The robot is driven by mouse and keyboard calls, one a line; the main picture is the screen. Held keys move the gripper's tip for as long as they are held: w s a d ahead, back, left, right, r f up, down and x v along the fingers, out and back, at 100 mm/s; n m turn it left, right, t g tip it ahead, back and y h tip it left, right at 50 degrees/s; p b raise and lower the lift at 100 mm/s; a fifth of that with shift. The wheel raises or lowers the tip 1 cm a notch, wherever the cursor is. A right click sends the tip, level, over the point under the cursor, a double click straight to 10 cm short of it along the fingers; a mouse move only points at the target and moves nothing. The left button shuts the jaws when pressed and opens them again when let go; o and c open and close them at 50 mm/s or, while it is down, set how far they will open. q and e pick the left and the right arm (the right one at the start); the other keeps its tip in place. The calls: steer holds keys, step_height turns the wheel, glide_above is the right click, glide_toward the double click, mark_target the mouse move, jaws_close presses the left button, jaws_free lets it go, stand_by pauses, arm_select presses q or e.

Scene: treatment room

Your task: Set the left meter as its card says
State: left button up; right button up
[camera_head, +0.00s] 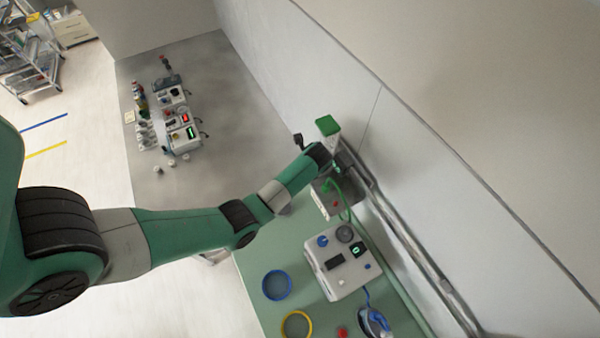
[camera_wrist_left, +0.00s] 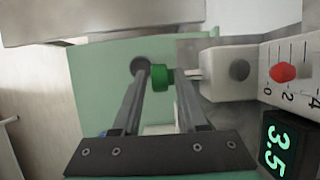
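My left arm reaches in from the left in the head view, and its gripper (camera_head: 318,158) is at the wall end of the green table (camera_head: 262,248). In the left wrist view a green knob (camera_wrist_left: 162,78) lies between the tips of my left gripper (camera_wrist_left: 160,72). It joins a white meter (camera_wrist_left: 228,75) on the right by a short shaft. I cannot tell whether the fingers press on the knob. The meter has a scale with a red marker (camera_wrist_left: 283,72) near 2 and a green display (camera_wrist_left: 280,142) reading 3.5. I see no readable card. My right gripper is out of view.
A white console (camera_head: 338,262) with a blue knob and green display stands on the green table. A blue ring (camera_head: 277,285) and yellow ring (camera_head: 296,325) lie nearby. A green-topped box (camera_head: 327,126) and pipes (camera_head: 400,232) are along the wall. Several devices stand on the grey counter (camera_head: 215,75).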

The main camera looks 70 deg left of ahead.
arm_select(q)
jaws_close()
steer(key=shift+d+f+y, duration=0.1)
steer(key=shift+d+y, duration=0.05)
steer(key=shift+y, duration=0.65)
steer(key=shift+o, duration=1.4)
jaws_free()
steer(key=shift+s, duration=0.15)
